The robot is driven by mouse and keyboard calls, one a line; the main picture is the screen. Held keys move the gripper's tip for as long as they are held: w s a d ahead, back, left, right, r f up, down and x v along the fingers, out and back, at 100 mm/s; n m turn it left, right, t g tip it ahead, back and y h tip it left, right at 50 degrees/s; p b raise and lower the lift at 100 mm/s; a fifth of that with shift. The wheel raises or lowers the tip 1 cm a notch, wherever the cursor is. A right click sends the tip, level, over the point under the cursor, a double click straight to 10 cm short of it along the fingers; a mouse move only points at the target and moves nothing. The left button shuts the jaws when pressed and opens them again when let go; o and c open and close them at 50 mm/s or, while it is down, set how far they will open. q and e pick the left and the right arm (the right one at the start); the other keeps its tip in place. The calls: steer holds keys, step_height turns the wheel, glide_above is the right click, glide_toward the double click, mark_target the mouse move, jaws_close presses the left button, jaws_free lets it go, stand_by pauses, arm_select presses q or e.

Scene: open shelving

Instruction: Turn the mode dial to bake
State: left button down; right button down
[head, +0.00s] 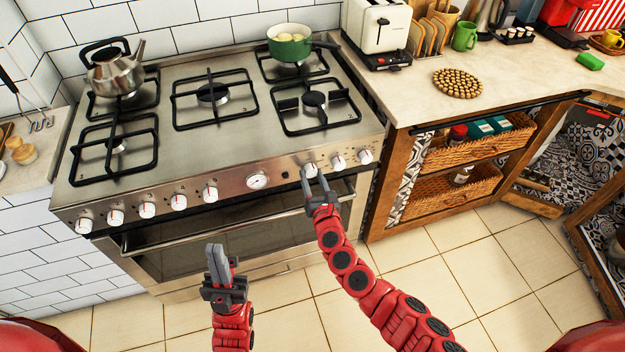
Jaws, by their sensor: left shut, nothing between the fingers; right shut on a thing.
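The stove's front panel (238,192) carries a row of white-capped dials and a round white gauge (257,180). My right gripper (314,179) reaches up to the panel and is shut on a white dial (310,170), the first one right of the gauge. The fingers partly cover this dial, and its markings are too small to read. My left gripper (217,253) is shut and empty, in front of the oven door and below the panel, touching nothing.
The oven door handle (160,240) runs across below the dials. Other dials (338,162) sit close to the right gripper. A kettle (115,72) and a green pot (290,46) stand on the hob. A wooden cabinet with baskets (455,152) stands at right. The tiled floor in front is clear.

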steer(key=m+b, duration=0.1)
steer(key=m, duration=0.2)
steer(key=shift+d+m+b, duration=0.1)
steer(key=shift+m+b, duration=0.2)
steer(key=shift+m, duration=1.4)
steer(key=shift+c, duration=1.8)
jaws_free()
steer(key=v, duration=1.7)
steer(key=shift+r+b, duration=0.25)
steer(key=shift+b, duration=0.15)
steer(key=shift+s+d, duration=0.15)
